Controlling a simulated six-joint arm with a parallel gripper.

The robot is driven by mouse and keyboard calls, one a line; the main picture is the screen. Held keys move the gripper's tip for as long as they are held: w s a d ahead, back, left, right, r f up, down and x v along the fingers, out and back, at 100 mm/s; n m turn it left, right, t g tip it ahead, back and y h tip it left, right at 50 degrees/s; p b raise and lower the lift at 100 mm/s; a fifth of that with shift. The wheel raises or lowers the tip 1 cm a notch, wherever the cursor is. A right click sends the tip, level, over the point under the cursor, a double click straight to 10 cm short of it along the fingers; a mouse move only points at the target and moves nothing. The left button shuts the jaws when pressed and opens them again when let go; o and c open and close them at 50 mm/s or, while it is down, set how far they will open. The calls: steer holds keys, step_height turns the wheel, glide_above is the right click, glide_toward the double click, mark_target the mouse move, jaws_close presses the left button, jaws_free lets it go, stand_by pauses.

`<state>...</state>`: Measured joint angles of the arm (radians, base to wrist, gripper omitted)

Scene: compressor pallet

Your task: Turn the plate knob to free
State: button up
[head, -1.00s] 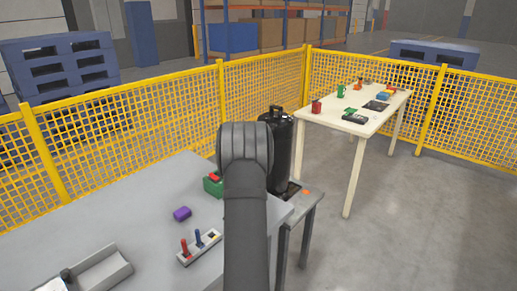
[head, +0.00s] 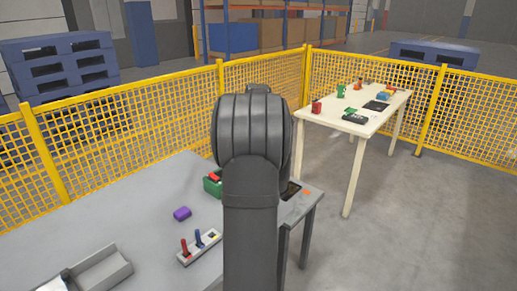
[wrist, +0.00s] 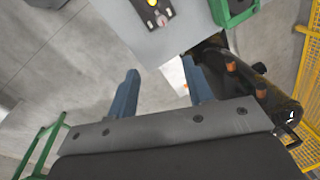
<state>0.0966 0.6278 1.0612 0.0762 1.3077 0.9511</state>
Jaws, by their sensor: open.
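My gripper (wrist: 160,92) is open in the wrist view, its two blue-grey fingers apart with nothing between them. The black compressor (wrist: 280,108) lies to the right of the fingers in the wrist view, with orange-brown stubs on it. In the head view my arm hides the compressor and my gripper. A small orange piece (head: 306,192) shows on the grey stand (head: 312,204), right of my arm; I cannot tell whether it is the plate knob. A pale plate-like patch (wrist: 175,76) with a bit of orange shows just beyond the fingertips.
A cream table (head: 345,124) with small items stands behind. Yellow fencing (head: 150,131) runs around.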

steer(key=s+d+r+n+t, duration=0.1)
steer(key=s+r+n+t, duration=0.1)
steer(key=s+r, duration=0.2)
steer(key=shift+s+r+y, duration=0.3)
steer(key=shift+s+r, duration=0.1)
steer(key=shift+s, duration=0.35)
steer(key=shift+d, duration=0.1)
steer(key=w+a+f+n+h, duration=0.2)
steer(key=a+f+n, duration=0.1)
steer(key=f, duration=0.3)
steer(key=w+a+f+n+h, duration=0.1)
steer(key=w+a+f+n, duration=0.15)
steer(key=f, duration=0.45)
steer(key=shift+m+t, duration=0.25)
steer(key=shift+t, duration=0.05)
steer(key=x, duration=1.1)
steer(key=s+x, duration=0.1)
steer(key=x, duration=0.4)
steer(key=shift+a+f, duration=0.1)
steer(key=shift+f, duration=0.3)
steer(key=c, duration=1)
